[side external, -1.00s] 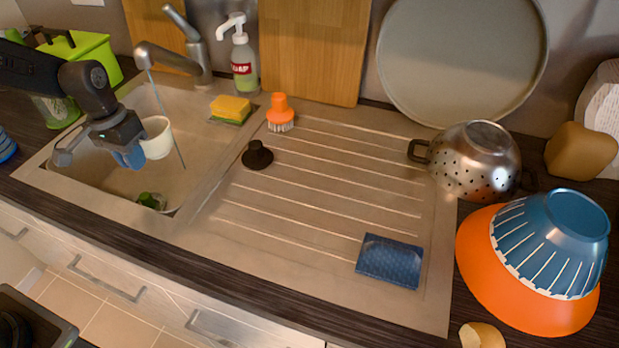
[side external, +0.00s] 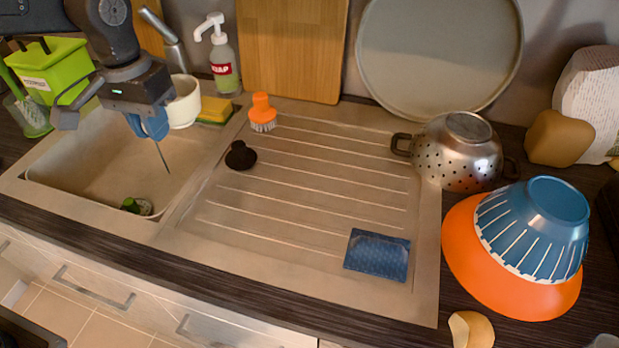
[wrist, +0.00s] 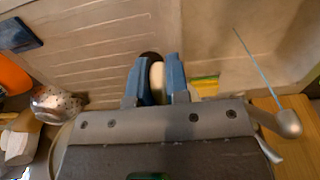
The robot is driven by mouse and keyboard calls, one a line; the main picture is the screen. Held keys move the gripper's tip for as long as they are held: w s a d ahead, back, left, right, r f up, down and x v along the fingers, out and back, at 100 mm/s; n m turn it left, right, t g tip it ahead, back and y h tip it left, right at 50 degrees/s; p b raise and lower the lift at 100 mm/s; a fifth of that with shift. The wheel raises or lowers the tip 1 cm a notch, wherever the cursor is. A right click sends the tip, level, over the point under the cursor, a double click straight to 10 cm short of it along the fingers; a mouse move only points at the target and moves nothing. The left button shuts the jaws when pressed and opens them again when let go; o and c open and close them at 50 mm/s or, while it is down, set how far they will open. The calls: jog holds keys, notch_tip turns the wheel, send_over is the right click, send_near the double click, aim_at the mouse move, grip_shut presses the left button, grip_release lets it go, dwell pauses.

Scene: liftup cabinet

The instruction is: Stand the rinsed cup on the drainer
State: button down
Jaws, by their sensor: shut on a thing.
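My gripper (side external: 152,125) has blue fingers shut on the wall of a white cup (side external: 183,101). The cup looks upright, held above the sink's back right side near the tap and the sponge. In the wrist view my gripper (wrist: 158,80) shows a pale strip of the cup (wrist: 157,82) between its fingers; the rest is hidden. The ribbed drainer (side external: 310,180) lies to the right of the cup, mostly bare.
A black plug (side external: 240,156) and an orange brush (side external: 262,113) stand at the drainer's left. A sponge (side external: 215,109) and soap bottle (side external: 222,62) are behind.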

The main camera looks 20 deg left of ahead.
jog(key=s+d, duration=0.1)
jog(key=d, duration=0.4)
send_over(258, 243)
notch_tip(258, 243, down, 12)
jog(key=shift+a+r, duration=0.1)
jog(key=shift+f, duration=2.15)
jog(key=shift+f, duration=0.1)
jog(key=c, duration=1.1)
grip_release()
